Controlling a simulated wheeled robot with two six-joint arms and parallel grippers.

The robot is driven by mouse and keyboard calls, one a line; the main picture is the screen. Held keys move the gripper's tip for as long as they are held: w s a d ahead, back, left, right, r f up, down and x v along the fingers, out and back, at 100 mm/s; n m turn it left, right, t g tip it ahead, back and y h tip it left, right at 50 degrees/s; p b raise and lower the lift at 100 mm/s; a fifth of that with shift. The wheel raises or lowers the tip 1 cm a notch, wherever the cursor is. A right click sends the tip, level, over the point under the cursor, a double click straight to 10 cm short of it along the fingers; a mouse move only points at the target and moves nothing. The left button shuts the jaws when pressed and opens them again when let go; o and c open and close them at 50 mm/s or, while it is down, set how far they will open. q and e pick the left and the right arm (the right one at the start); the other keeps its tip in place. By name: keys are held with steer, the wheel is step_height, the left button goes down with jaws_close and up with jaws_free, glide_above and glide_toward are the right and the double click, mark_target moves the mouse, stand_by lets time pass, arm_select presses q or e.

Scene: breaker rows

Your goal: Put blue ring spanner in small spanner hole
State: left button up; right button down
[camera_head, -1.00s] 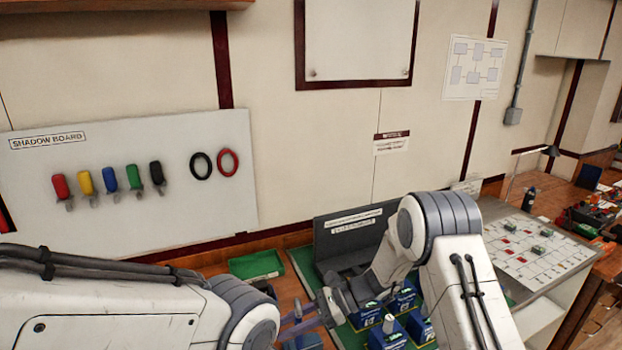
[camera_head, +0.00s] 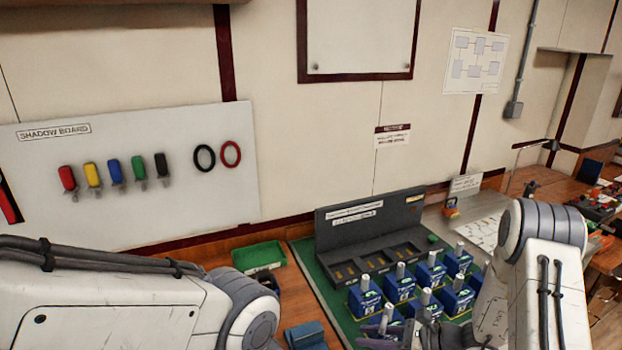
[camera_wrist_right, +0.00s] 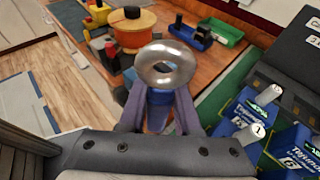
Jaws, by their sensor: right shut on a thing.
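In the right wrist view my right gripper (camera_wrist_right: 157,108) is shut on the blue ring spanner (camera_wrist_right: 166,66). Its shiny metal ring faces up beyond the fingertips, and its blue handle is between the purple fingers. In the head view my right gripper (camera_head: 384,328) is low, in front of the blue breakers; the spanner is not clear there. A dark grey holder (camera_head: 345,235) with labels and several recesses stands behind the breakers on a green mat. I cannot tell which opening is the small spanner hole. My left arm shows at the lower left, but its gripper is not in view.
Several blue breakers (camera_head: 399,285) with upright pale posts crowd the green mat (camera_head: 312,262). A green tray (camera_head: 259,255) and a blue object (camera_head: 305,335) lie left of it. An orange spool (camera_wrist_right: 134,27) stands on the bench. A shadow board (camera_head: 130,205) stands behind.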

steer(key=s+d+f+m+t+h, duration=0.2)
steer(key=s+d+m, duration=0.1)
steer(key=d, duration=0.3)
arm_select(q)
step_height(320, 180, down, 9)
steer(key=b, duration=0.9)
arm_select(e)
step_height(320, 180, down, 9)
steer(key=a, duration=0.1)
steer(key=shift+w+n, duration=0.3)
steer(key=shift+w, duration=0.05)
arm_select(q)
steer(key=shift+c, duration=0.6)
arm_select(e)
steer(key=shift+r, duration=0.2)
steer(key=shift+d, duration=0.15)
